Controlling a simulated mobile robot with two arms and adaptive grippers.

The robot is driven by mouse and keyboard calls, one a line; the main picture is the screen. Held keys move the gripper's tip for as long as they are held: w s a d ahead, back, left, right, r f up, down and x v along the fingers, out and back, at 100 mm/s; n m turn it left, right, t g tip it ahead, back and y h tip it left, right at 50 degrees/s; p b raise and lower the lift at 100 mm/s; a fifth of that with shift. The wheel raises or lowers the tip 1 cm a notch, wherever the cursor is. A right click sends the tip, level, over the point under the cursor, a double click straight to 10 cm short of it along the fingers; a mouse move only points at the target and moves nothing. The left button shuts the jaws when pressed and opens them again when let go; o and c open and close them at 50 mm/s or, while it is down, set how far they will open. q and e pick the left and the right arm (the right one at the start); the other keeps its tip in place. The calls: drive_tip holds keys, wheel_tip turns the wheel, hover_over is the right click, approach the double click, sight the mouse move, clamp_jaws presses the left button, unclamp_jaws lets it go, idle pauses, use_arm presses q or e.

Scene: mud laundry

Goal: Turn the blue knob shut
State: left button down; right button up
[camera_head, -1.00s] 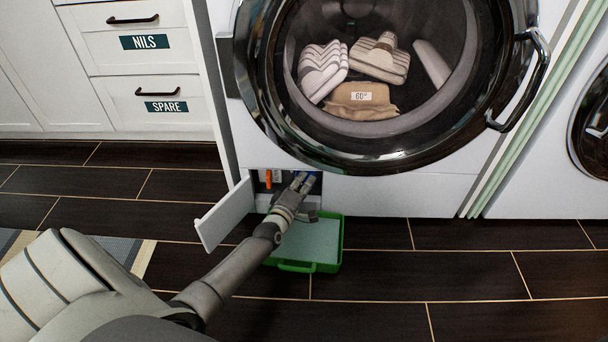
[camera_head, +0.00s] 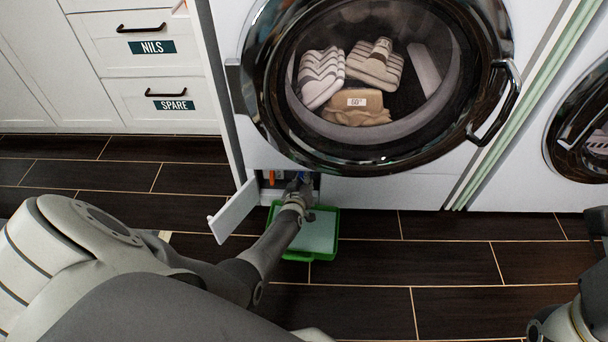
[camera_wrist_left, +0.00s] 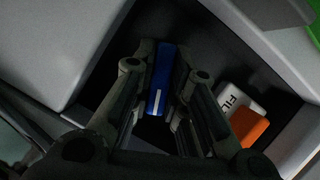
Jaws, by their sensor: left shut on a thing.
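The blue knob (camera_wrist_left: 161,70) is a narrow blue bar with a white mark, inside the dark recess at the washer's foot. In the left wrist view it stands between the two fingers of my left gripper (camera_wrist_left: 165,60), which is shut on it. In the head view my left gripper (camera_head: 300,184) reaches into the open recess and hides most of the knob. The washer (camera_head: 400,190) stands above it. My right gripper cannot be made out; only parts of my right arm show at the right edge.
The recess's small white flap (camera_head: 235,210) hangs open to the left. An orange-and-white labelled filter piece (camera_wrist_left: 245,122) sits beside the knob. A green tray (camera_head: 327,255) lies on the floor below. The washer's round door (camera_head: 490,140) is above. Floor to the right is clear.

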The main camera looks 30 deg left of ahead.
use_arm(q)
drive_tip(key=m+g+y+p, duration=0.1)
drive_tip(key=m, duration=0.2)
drive_tip(key=shift+y, duration=0.4)
idle(0.4)
drive_tip(key=c, duration=1.4)
unclamp_jaws()
drive_tip(key=shift+c, duration=0.2)
drive_tip(key=shift+d, duration=0.1)
